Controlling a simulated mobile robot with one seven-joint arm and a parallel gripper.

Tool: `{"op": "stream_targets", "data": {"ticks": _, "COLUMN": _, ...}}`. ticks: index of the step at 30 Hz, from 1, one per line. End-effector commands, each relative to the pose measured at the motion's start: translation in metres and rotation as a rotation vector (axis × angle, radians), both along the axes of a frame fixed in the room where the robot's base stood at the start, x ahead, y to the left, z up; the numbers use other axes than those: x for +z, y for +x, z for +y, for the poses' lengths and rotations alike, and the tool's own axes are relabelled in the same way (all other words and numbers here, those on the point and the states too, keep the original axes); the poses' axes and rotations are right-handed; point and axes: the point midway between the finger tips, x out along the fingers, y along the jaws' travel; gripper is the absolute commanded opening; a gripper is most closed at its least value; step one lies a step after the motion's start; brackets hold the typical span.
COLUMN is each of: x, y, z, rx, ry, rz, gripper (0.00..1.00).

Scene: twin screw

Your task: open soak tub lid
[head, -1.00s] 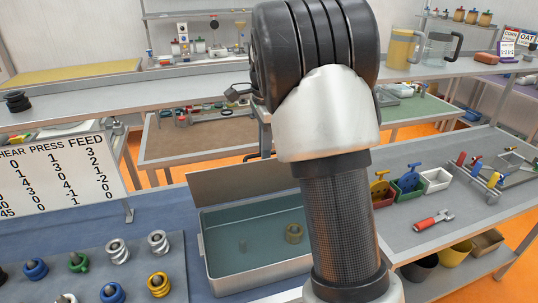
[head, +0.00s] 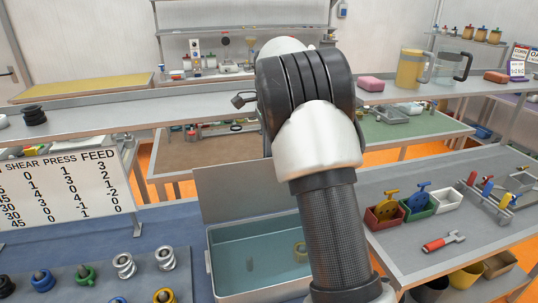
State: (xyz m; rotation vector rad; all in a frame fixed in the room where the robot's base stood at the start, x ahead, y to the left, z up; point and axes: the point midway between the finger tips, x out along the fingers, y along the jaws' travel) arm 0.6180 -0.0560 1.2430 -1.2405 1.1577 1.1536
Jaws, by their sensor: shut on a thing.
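The soak tub (head: 208,262) is a grey metal box on the blue bench mat, with blue-green liquid inside. Its lid (head: 235,192) stands raised along the tub's back edge, so the tub's left part is uncovered. My arm crosses in front of the tub's right side and hides the right part of the lid.
A sign with number columns (head: 70,190) stands left of the tub. Several coloured screw pieces lie front left, including a green one (head: 86,274). Right, a grey bench holds small coloured bins (head: 384,216) and a red-handled tool (head: 443,241). A shelf (head: 140,112) runs behind.

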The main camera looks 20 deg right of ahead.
Motion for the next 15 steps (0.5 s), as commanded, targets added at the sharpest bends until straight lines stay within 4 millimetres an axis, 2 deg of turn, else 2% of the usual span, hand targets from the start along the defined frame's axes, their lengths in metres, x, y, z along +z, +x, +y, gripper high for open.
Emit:
{"op": "stream_targets", "data": {"ticks": 1, "x": -0.010, "y": -0.002, "z": 0.002, "rx": 0.004, "ry": 0.003, "rz": 0.017, "gripper": 0.14}}
{"op": "stream_targets", "data": {"ticks": 3, "x": -0.009, "y": -0.002, "z": 0.002, "rx": 0.003, "ry": 0.003, "rz": 0.015, "gripper": 0.26}}
{"op": "stream_targets", "data": {"ticks": 4, "x": -0.008, "y": -0.002, "z": 0.002, "rx": 0.003, "ry": 0.002, "rz": 0.014, "gripper": 0.28}}
{"op": "stream_targets", "data": {"ticks": 15, "x": 0.001, "y": -0.001, "z": 0.000, "rx": 0.001, "ry": 0.000, "rz": 0.006, "gripper": 0.28}}
